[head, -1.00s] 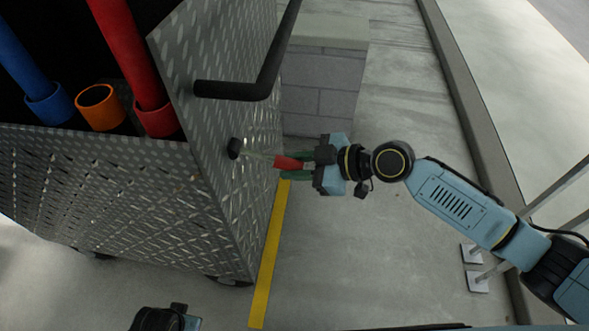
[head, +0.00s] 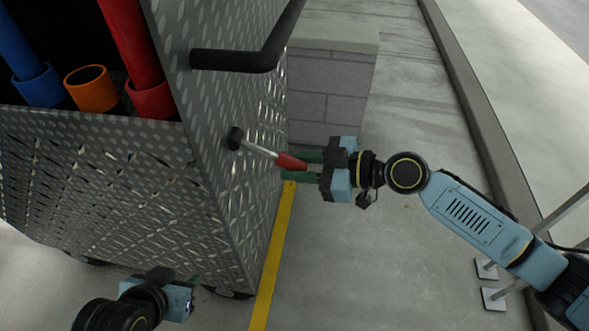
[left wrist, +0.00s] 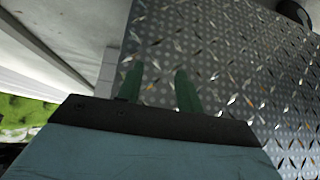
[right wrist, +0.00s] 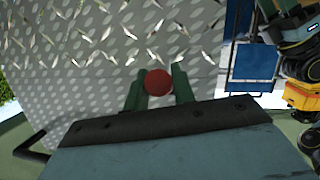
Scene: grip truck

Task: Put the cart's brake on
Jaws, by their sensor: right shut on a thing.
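The cart (head: 215,170) is a grey tread-plate box at the left of the head view. Its brake lever (head: 259,150) sticks out from a black pivot on the end panel, slanting down to the right to a red grip (head: 290,162). My right gripper (head: 308,166) is shut on the red grip; the right wrist view shows the grip's round red end (right wrist: 158,82) between the green fingers. My left gripper (head: 194,282) is low beside the cart, empty, its fingers apart in the left wrist view (left wrist: 158,88), facing the tread plate.
A black push handle (head: 235,60) juts from the cart above the lever. Blue, orange and red tubes (head: 92,88) stand in the cart. A grey block wall (head: 325,95) is behind.

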